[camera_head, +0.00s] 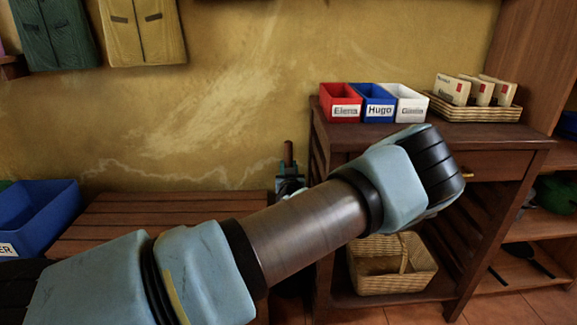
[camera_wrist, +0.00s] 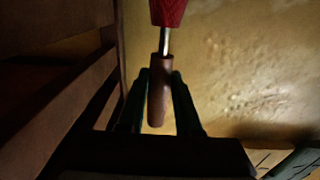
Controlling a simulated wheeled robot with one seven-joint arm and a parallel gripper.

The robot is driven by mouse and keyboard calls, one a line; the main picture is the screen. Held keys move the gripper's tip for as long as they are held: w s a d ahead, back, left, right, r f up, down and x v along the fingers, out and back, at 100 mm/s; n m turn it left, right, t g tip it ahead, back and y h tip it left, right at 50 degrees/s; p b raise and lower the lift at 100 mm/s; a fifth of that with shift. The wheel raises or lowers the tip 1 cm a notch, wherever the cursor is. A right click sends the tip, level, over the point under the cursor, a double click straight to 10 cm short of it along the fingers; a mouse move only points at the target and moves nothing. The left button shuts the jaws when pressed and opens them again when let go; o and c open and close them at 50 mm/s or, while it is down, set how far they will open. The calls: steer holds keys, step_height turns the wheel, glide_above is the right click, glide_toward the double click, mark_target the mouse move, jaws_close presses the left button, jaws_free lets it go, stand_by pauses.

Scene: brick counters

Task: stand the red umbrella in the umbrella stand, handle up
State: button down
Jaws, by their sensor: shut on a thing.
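The red umbrella shows in the wrist view as a brown handle (camera_wrist: 158,105), a short metal shaft and the end of the red folded canopy (camera_wrist: 168,11) at the top edge. My gripper (camera_wrist: 160,78) is shut on the handle, one finger on each side. In the head view my gripper (camera_head: 290,182) is low by the wall, between the slatted bench and the dark cabinet. The brown handle (camera_head: 288,152) sticks up above it, roughly upright. The canopy is hidden there, and most of it is out of the wrist view. I cannot make out the umbrella stand in either view.
A slatted wooden bench (camera_head: 150,220) with a blue bin (camera_head: 45,215) is at the left. The dark cabinet (camera_head: 340,135) at the right carries small name boxes and a letter basket (camera_head: 480,108). A wicker basket (camera_head: 385,280) sits on its lower shelf. My arm crosses the middle.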

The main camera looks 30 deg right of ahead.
steer(key=shift+f+b, duration=1.05)
steer(key=shift+f, duration=0.55)
steer(key=c, duration=0.5)
jaws_free()
steer(key=shift+f, duration=0.1)
steer(key=shift+s, duration=0.1)
steer(key=v, duration=1)
steer(key=shift+s+a+p, duration=0.2)
steer(key=shift+s+p, duration=0.05)
steer(key=shift+p, duration=0.05)
